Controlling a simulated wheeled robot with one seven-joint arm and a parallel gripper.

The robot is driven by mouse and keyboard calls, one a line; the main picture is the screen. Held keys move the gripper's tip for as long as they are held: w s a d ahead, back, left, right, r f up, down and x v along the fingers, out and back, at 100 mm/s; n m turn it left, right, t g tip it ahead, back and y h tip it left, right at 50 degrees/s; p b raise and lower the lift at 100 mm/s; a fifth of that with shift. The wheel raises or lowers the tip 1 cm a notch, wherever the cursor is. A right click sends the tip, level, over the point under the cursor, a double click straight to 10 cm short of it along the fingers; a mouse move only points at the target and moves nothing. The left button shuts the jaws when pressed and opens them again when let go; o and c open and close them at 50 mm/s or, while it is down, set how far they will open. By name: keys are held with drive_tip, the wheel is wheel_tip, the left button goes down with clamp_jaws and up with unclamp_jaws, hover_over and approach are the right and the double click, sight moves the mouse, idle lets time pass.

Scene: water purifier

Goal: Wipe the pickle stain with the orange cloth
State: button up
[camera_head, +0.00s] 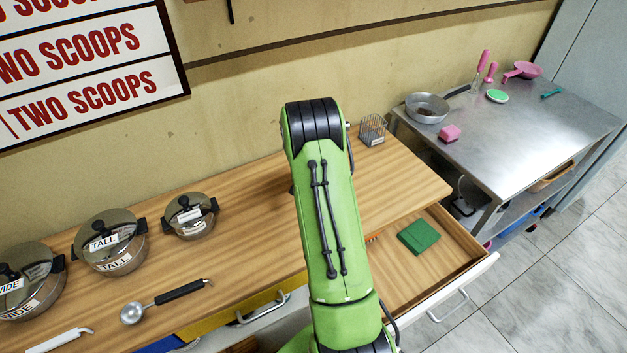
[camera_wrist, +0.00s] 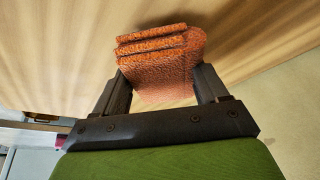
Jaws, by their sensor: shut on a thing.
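My gripper (camera_wrist: 160,92) is shut on the folded orange cloth (camera_wrist: 160,62) in the wrist view. The cloth sits between the two dark fingers, with its folded layers toward the top of the picture. Wood surface fills the background behind it; I cannot tell whether the cloth touches it. The pickle stain does not show in either view.
An open drawer (camera_head: 455,258) holds a green cloth (camera_head: 418,237). A metal table (camera_head: 510,130) with a pan (camera_head: 427,108) is at right.

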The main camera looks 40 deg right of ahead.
drive_tip(key=shift+s+r, duration=0.1)
drive_tip(key=shift+r, duration=0.6)
drive_tip(key=shift+w+r+p, duration=0.2)
drive_tip(key=shift+r+p, duration=0.4)
drive_tip(key=shift+p, duration=0.05)
drive_tip(key=shift+s+r+p, duration=0.1)
drive_tip(key=shift+r+p, duration=0.65)
drive_tip(key=shift+r, duration=0.65)
